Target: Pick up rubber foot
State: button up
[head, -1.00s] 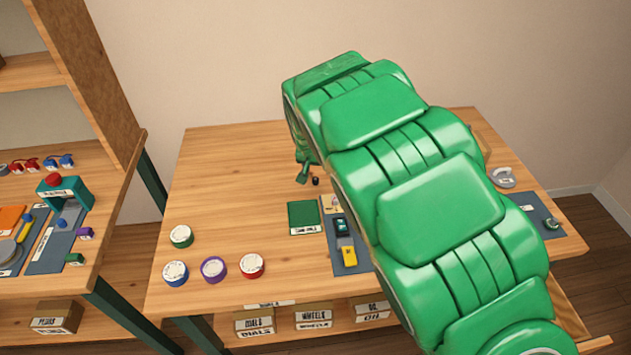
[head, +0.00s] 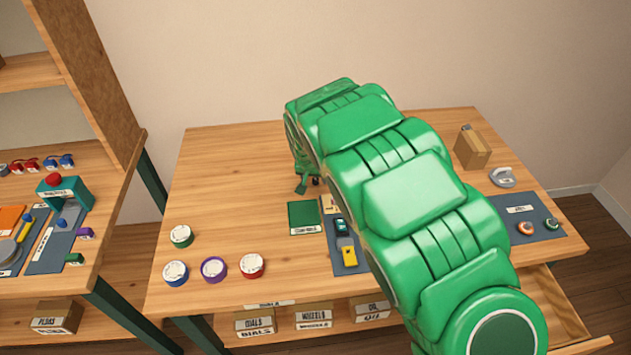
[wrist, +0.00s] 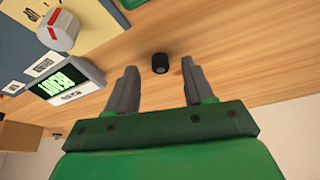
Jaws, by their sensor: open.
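The rubber foot (wrist: 160,63) is a small black cylinder standing on the wooden table. In the wrist view it lies just beyond and between the tips of my gripper (wrist: 159,78), whose two grey fingers are spread apart and hold nothing. In the head view the rubber foot (head: 316,181) is a dark spot, partly hidden beside my gripper (head: 301,188). My green arm covers much of the table's right middle.
A green pad (head: 304,216) and a grey mat (head: 338,262) with small tools lie nearer the front. The wrist view shows a device with a lit green display (wrist: 68,82) and a white-and-red knob (wrist: 58,29) left of my fingers. Several round dials stand front left; a cardboard box (head: 473,150) stands back right. The table's back left is clear.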

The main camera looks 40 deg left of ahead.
jog(key=shift+w+a+f, duration=0.15)
jog(key=shift+w+f, duration=0.15)
jog(key=shift+f, duration=0.35)
grip_shut()
